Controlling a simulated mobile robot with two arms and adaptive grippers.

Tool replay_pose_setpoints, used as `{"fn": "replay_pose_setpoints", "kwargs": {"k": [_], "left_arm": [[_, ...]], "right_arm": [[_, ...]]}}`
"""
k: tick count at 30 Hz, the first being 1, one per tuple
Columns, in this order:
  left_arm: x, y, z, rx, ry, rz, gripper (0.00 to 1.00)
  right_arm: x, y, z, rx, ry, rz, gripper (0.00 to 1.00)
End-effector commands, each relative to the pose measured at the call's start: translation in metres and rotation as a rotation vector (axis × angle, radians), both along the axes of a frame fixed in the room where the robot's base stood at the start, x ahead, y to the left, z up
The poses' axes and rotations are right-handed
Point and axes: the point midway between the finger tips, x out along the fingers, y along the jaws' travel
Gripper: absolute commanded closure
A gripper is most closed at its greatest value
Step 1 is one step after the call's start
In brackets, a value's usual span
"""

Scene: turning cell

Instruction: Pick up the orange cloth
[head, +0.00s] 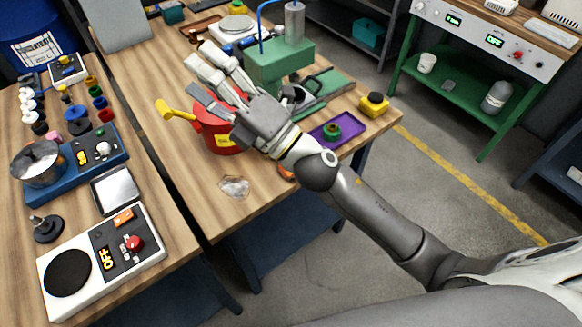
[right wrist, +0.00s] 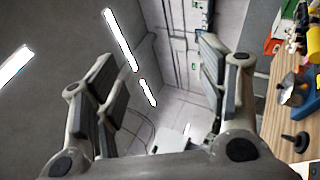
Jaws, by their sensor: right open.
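A small orange patch (head: 287,173) shows at the front edge of the middle table in the head view, mostly hidden behind my right forearm. I cannot tell whether it is the orange cloth; no other clear cloth shows. My right gripper (head: 203,78) is open and empty, raised over the middle table near a red watering can (head: 215,132), its fingers pointing to the upper left. In the right wrist view the spread fingers (right wrist: 158,68) have nothing between them and face the ceiling lights and wall. My left gripper is not in view.
A clear crumpled piece (head: 234,187) lies near the table's front edge. A green machine (head: 282,62), a purple tray (head: 338,130) and a yellow-black button box (head: 374,104) stand behind and right of my arm.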

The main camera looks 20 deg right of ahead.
Motion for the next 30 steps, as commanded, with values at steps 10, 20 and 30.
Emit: {"fn": "replay_pose_setpoints", "kwargs": {"k": [10,20,30], "left_arm": [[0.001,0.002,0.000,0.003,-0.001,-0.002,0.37],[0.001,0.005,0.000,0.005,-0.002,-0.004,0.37],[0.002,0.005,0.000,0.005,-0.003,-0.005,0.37]], "right_arm": [[-0.071,0.096,-0.046,-0.736,-0.738,0.399,0.34],[-0.050,0.026,-0.173,-1.528,-1.157,0.853,0.34],[0.008,-0.134,-0.194,-2.151,-1.105,1.313,0.34]]}}
